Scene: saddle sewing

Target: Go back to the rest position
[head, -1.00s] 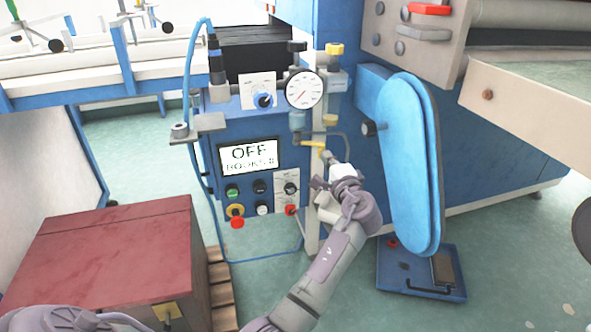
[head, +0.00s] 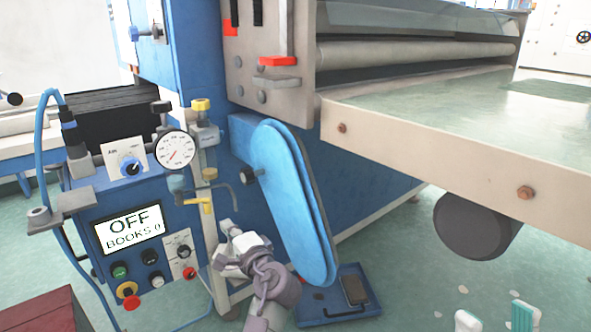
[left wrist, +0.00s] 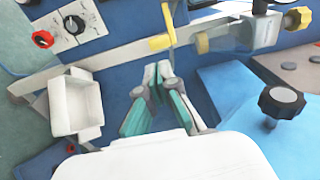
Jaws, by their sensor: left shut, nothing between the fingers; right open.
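My left gripper (head: 228,229) is in front of the machine's control side, just below a yellow-handled lever (head: 207,208). In the left wrist view its teal-backed fingers (left wrist: 157,70) come together at the tips with nothing between them. The yellow handle (left wrist: 160,42) lies just beyond the tips there; I cannot tell whether they touch. My right gripper (head: 496,318) shows at the bottom right edge of the head view, its two fingers apart and empty. The rest of it is out of frame.
The control panel screen (head: 129,230) reads OFF and BOOKS 0. A beige-edged table (head: 440,165) juts out at right. A dark red box (head: 40,312) is at bottom left.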

